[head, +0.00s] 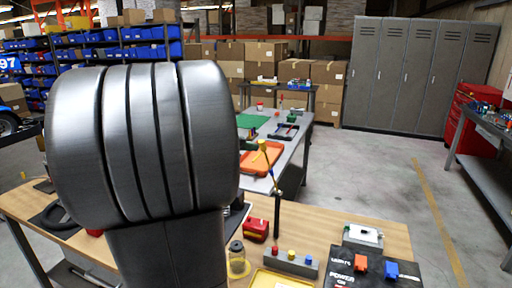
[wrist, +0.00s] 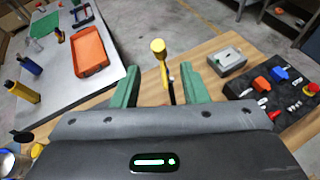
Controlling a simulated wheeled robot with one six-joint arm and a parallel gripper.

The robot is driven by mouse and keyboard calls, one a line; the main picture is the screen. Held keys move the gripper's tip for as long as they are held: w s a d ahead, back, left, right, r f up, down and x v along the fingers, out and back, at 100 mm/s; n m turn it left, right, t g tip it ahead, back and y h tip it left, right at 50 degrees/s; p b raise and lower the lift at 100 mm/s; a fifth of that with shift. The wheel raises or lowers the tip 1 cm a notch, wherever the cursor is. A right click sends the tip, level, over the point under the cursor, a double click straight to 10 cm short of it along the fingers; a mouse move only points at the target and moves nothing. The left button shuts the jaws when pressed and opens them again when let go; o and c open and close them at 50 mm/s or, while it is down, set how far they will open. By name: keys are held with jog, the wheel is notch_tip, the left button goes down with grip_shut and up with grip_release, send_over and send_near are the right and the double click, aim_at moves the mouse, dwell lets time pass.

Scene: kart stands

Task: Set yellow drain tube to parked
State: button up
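The yellow drain tube (head: 269,166) stands on a dark post (head: 277,215) at the far edge of the wooden bench. It leans to the upper left in the head view and ends in a thicker yellow head. In the wrist view the tube (wrist: 164,72) and its head show ahead of my gripper (wrist: 159,70). The two green fingers are spread apart, one on each side of the tube in the picture, with visible gaps. Whether the tube is within their depth I cannot tell. My gripper is hidden in the head view behind my arm.
On the wooden bench (head: 330,237) are a red box (head: 257,230), a jar (head: 237,258), a button block (head: 291,262), a grey box (head: 363,236) and a black switch panel (head: 375,270). A grey table with an orange tray (head: 262,159) stands behind. Floor at right is clear.

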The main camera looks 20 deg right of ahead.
jog(key=shift+v, duration=1.3)
jog(key=shift+c, duration=0.2)
